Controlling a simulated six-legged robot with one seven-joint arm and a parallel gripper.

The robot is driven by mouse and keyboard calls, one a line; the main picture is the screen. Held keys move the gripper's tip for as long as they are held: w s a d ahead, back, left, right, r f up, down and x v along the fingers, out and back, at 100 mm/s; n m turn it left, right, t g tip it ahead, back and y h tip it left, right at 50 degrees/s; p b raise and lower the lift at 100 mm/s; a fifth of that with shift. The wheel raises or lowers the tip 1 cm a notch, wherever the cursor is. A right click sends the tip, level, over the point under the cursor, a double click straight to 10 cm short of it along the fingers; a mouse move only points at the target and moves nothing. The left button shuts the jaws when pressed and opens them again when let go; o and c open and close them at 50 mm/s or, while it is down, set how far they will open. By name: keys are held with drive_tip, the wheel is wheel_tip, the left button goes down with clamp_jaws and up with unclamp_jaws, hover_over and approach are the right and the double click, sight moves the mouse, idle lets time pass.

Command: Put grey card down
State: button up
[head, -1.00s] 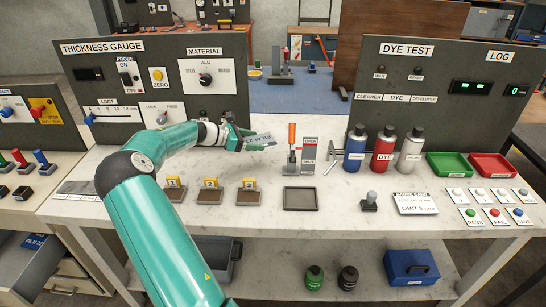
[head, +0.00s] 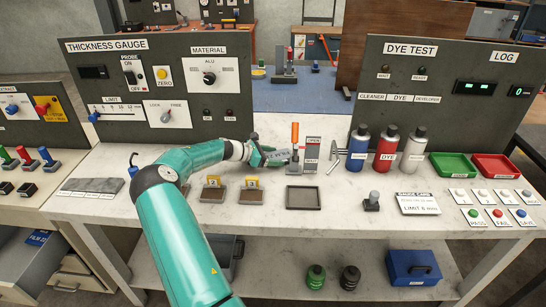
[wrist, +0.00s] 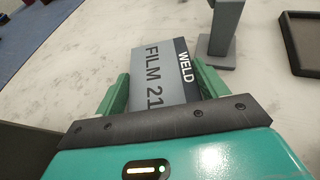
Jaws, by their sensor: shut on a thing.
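My gripper (head: 268,158) is shut on a grey card (wrist: 160,70) with a dark end strip. In the wrist view the card reads "FILM 21" and "WELD", and it lies between the two green fingers. In the head view the card (head: 279,156) is small, held over the white bench, just left of the orange-handled stand (head: 295,150). The stand's grey base (wrist: 222,45) shows close to the card's right side in the wrist view. I cannot tell how high the card is above the bench.
A dark shallow tray (head: 303,198) lies in front of the stand. Blue (head: 357,150), red (head: 386,150) and white (head: 412,152) bottles stand to the right. Yellow-tagged blocks (head: 250,190) sit in front of my arm. The bench between the tray and the gauge card (head: 419,204) holds a small grey knob (head: 372,200).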

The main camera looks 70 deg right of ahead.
drive_tip(key=shift+f, duration=0.1)
drive_tip(key=o, duration=1)
drive_tip(key=shift+o, duration=0.2)
drive_tip(key=v, duration=1.2)
